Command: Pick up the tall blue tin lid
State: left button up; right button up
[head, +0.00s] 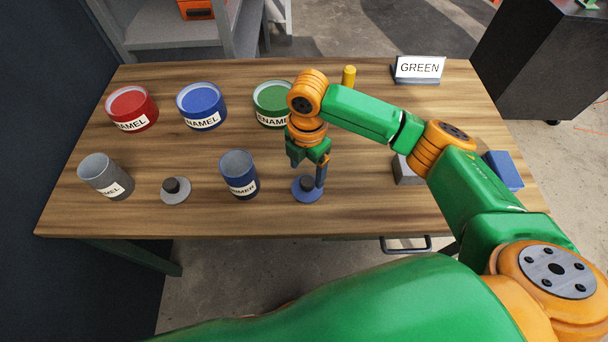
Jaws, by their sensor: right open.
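The blue lid (300,195) lies flat on the table, a small round disc with a dark knob on top. The tall blue tin (238,178) stands upright to its left with its top open. My right gripper (308,175) points down right over the lid. Its fingers are apart, one at the left and one at the right of the knob, and partly cover the lid. Whether a finger touches the knob or lid I cannot tell. My left gripper is out of view.
A grey lid (175,196) and a tall grey tin (105,178) stand at the left. Wide red (132,104), blue (201,102) and green (270,98) tins line the back. A GREEN sign (418,68), yellow cylinder (348,76), grey block (405,172) and blue block (504,170) stand rightward.

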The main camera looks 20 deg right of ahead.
aim_at(307, 181)
jog(key=f, duration=0.4)
jog(key=shift+s+f, duration=0.15)
jog(key=shift+s, duration=0.25)
jog(key=shift+w+f, duration=0.2)
jog(key=shift+s+r, duration=0.1)
grip_shut()
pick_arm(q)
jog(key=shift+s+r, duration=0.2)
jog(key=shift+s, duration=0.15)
